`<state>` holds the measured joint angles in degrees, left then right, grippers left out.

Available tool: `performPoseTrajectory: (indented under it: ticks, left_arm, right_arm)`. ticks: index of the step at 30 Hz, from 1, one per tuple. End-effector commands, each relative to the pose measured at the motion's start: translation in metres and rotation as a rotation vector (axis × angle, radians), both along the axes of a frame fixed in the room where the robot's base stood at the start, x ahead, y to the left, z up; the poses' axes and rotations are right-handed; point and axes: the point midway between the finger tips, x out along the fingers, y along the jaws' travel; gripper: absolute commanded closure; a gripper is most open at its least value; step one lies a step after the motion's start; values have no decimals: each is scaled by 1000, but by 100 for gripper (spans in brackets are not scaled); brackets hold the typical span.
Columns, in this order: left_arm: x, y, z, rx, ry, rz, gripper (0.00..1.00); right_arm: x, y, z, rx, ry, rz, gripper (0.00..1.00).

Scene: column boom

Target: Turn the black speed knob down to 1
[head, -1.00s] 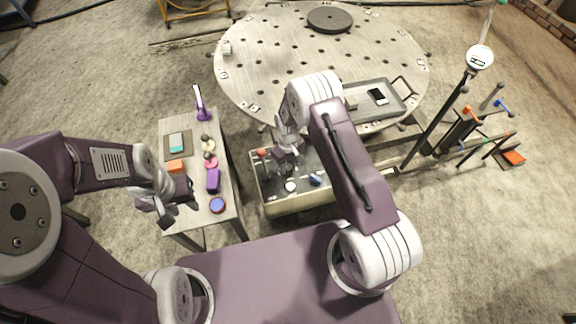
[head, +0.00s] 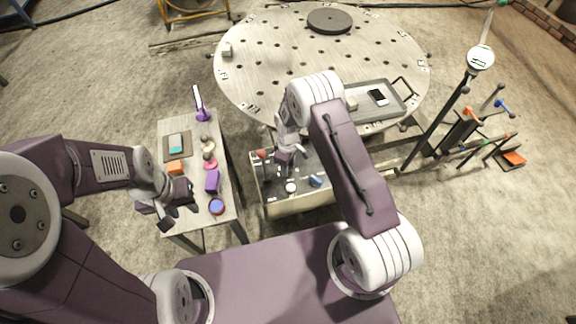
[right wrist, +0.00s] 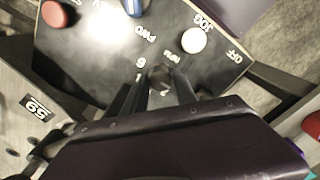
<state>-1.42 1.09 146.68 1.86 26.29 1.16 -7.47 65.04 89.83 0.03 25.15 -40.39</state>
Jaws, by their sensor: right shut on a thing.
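The dark control panel (right wrist: 90,65) fills the upper part of the right wrist view, with white lettering including FWD, JOG, OFF and RPM. The black speed knob (right wrist: 160,76) stands on it between my right fingers (right wrist: 158,92), beside the digits of its scale. My right gripper is shut on this knob; the fingers hide part of it, and I cannot read its pointer. In the head view my right gripper (head: 289,158) is over the panel (head: 272,190). My left gripper (head: 178,215) is open and empty by the near left edge of the small table.
A red button (right wrist: 55,14), a blue knob (right wrist: 134,6) and a white button (right wrist: 194,40) surround the black knob. The small table (head: 228,190) holds several items. A big round perforated table (head: 285,65) and a grey tray (head: 365,110) lie beyond the panel.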

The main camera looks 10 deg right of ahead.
Motion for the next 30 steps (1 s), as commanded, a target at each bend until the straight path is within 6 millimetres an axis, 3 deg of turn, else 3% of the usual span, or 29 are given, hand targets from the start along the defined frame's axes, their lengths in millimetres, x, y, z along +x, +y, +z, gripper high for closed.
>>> performPoseTrajectory:
  ticks: [7, 8, 9, 10, 20, 30]
  left_arm:
    - [0, 0, 0, 0, 0, 0, 64]
    - [0, 0, 0, 0, 0, 0, 64]
    - [0, 0, 0, 0, 0, 0, 64]
    - [0, 0, 0, 0, 0, 0, 64]
    - [0, 0, 0, 0, 0, 0, 64]
    - [0, 0, -2, 0, 0, 0, 64]
  right_arm:
    - [1, 0, 1, 0, -3, 2, 100]
    - [1, 0, 1, 0, -3, 2, 58]
    - [1, 0, 1, 0, -3, 2, 47]
    - [1, 0, 1, 0, -3, 2, 45]
    - [1, 0, 5, -1, -2, 0, 45]
    - [1, 0, 73, 0, -6, 1, 45]
